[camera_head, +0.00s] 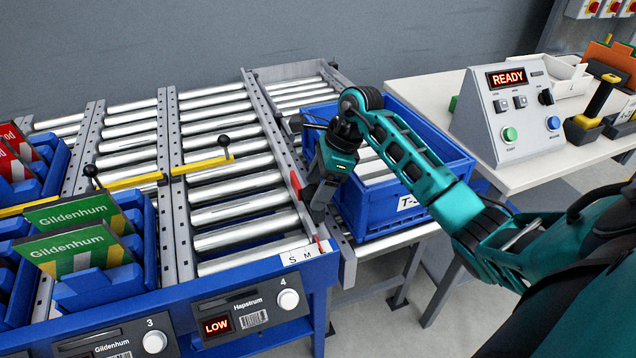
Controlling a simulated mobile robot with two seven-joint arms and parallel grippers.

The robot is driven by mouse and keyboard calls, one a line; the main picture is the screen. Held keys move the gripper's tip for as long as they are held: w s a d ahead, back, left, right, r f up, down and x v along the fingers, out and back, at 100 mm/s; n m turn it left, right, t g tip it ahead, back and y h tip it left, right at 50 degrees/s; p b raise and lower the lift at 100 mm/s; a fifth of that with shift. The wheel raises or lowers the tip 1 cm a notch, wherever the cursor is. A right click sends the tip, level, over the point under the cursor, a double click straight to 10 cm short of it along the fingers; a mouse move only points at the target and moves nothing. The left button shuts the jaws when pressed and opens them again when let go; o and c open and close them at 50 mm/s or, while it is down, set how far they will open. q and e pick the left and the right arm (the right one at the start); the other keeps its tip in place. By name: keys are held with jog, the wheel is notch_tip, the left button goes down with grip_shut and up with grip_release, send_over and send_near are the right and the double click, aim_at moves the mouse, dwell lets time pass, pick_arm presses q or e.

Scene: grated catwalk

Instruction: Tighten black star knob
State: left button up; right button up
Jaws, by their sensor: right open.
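My right arm reaches in from the right over the blue tote. Its gripper (318,208) points down beside the side rail (272,125) of the rightmost roller lane, just above the rail's front end. Its jaws are open, seen from the side, and I see nothing held between them. I cannot make out a black star knob clearly; it may be hidden behind the gripper. A red piece (295,184) shows on the rail beside the gripper. A red pointer (319,243) stands at a white scale (303,254) marked S and M. My left gripper is not in view.
The blue tote (455,168) stands right of the rail, close under my arm. Yellow bars (200,165) with black ball handles cross the lanes. Green Gildenhum boxes (75,250) fill bins at left. A control console (510,118) reading READY stands on the right bench.

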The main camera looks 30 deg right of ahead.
jog(key=shift+c, duration=0.3)
jog(key=c, duration=1)
jog(key=shift+m, duration=0.4)
jog(key=shift+s+m+t+h, duration=0.15)
jog(key=shift+m+t+h, duration=0.2)
jog(key=shift+m, duration=0.55)
jog(key=m, duration=0.2)
jog(key=m+t+h, duration=0.1)
jog(key=m, duration=0.1)
jog(key=shift+s+a+m+t+p, duration=0.1)
jog(key=shift+a+m+t+p, duration=0.1)
jog(key=shift+m+t+p, duration=0.1)
jog(key=m+h, duration=0.1)
jog(key=m, duration=0.3)
jog(key=m+h, duration=0.1)
jog(key=m, duration=0.1)
jog(key=shift+a+h, duration=0.3)
jog(key=shift+h, duration=0.05)
jog(key=shift+m, duration=0.3)
